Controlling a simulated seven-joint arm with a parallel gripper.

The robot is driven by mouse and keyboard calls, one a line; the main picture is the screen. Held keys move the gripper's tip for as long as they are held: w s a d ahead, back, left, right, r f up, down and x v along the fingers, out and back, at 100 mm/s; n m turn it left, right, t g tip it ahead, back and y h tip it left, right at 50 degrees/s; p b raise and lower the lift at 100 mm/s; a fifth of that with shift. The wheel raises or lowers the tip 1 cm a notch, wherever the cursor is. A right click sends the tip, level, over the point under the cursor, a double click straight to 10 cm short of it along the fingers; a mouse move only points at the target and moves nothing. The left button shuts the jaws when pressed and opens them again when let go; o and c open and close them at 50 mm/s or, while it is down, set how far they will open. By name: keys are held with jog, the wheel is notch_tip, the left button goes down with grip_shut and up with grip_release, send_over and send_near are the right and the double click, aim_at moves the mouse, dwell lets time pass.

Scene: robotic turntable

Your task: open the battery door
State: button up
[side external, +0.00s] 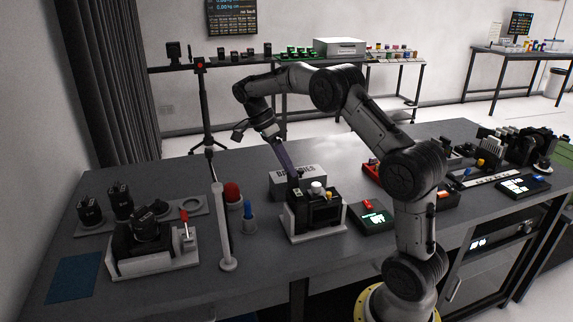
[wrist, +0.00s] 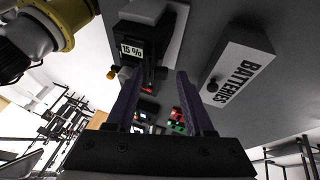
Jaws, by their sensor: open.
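A black device (side external: 312,212) stands on a white base in the middle of the table. In the wrist view the device (wrist: 145,70) shows a white "15 %" label, and red-orange parts lie below it. I cannot tell for sure which part of it is the battery door. My gripper (side external: 293,174) points down behind the device, beside a grey box (side external: 288,190) lettered "BATTERIES". In the wrist view my gripper (wrist: 158,75) has its two fingers apart with nothing held between them. The batteries box (wrist: 248,72), with a dark round knob, lies right of the fingers.
A white post (side external: 222,230), a red-topped piece (side external: 232,192) and a blue piece (side external: 248,212) stand left of the device. A black unit on a white base (side external: 150,250) is farther left.

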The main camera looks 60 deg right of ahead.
jog(key=v, duration=1.2)
jog(key=shift+w, duration=0.1)
dwell(0.4)
